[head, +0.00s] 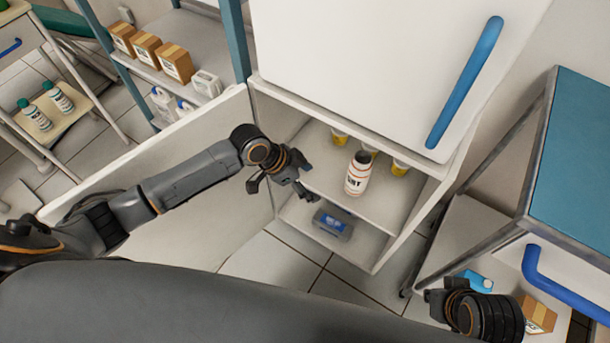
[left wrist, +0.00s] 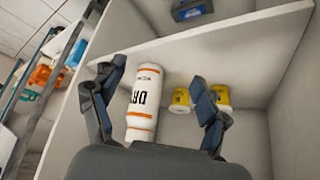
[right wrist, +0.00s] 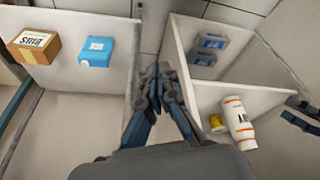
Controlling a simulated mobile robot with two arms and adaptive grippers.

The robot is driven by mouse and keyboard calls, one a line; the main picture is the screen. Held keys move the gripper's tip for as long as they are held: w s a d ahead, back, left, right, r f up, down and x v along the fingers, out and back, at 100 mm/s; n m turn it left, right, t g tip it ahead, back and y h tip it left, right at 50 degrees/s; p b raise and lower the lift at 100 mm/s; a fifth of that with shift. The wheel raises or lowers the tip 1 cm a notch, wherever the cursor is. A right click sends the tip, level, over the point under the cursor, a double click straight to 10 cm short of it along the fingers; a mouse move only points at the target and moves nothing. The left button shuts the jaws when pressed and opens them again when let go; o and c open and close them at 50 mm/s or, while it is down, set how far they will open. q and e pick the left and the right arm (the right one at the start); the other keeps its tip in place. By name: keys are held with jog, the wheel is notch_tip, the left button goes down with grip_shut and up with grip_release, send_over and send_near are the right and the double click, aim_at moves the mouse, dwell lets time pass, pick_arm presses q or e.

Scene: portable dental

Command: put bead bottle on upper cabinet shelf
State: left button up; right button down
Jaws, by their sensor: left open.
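The bead bottle (head: 357,175), white with orange bands and dark lettering, stands on the upper shelf (head: 325,178) of the open white cabinet. My left gripper (head: 303,181) is open, at the shelf's front left, and apart from the bottle in the head view. In the left wrist view the bottle (left wrist: 143,105) appears between the spread fingers (left wrist: 160,92), nearer the left finger. In the right wrist view the bottle (right wrist: 239,122) is at the right. My right gripper (right wrist: 160,72) has its fingers together, empty, away from the cabinet.
Yellow jars (head: 400,167) stand behind the bottle. A blue-grey box (head: 333,223) lies in the lower compartment. The cabinet's open door (head: 170,150) is left of the opening, beside my left arm. A blue-topped cart (head: 585,135) stands at the right.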

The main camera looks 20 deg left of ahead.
pick_arm(q)
jog(key=s+d+n, duration=0.2)
jog(key=s+d, duration=0.1)
jog(key=s, duration=0.5)
jog(key=s+a+r+n+y, duration=0.3)
jog(key=s+a+n+y, duration=0.2)
jog(key=s+a+n, duration=0.3)
jog(key=s+a, duration=0.4)
jog(key=shift+s+a+n+y, duration=0.3)
jog(key=shift+s, duration=0.05)
jog(key=shift+f+t, duration=0.1)
jog(key=shift+t, duration=0.2)
